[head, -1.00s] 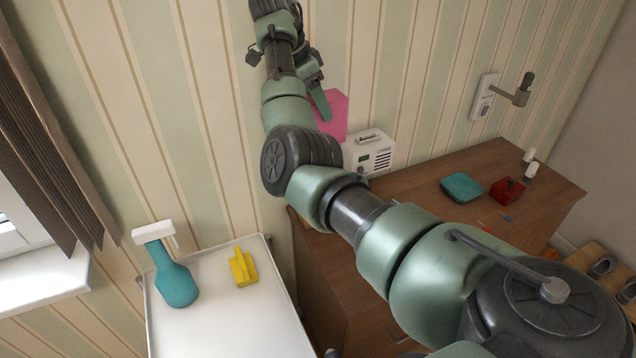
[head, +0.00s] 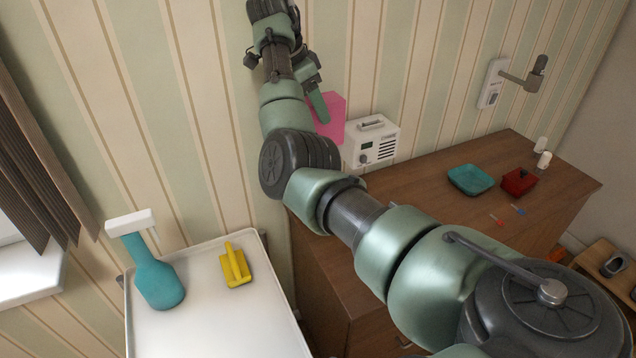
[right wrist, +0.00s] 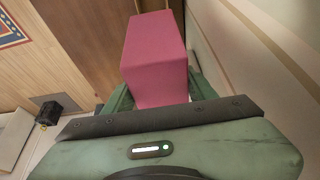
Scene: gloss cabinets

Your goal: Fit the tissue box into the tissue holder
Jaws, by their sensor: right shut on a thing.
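A plain pink box (right wrist: 155,55), which looks like the tissue box, is between the green fingers of my right gripper (right wrist: 160,94) in the right wrist view. The gripper is shut on it. In the head view my right gripper (head: 318,106) is in front of the striped wall, and part of the pink box (head: 332,122) shows beside its green finger. The rest of the box is hidden there by my arm. I cannot make out the tissue holder for certain in either view. My left gripper is not in view.
A white radio (head: 372,142) stands on the brown dresser (head: 420,205) near the box. A teal tray (head: 471,179) and red box (head: 519,182) sit farther right.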

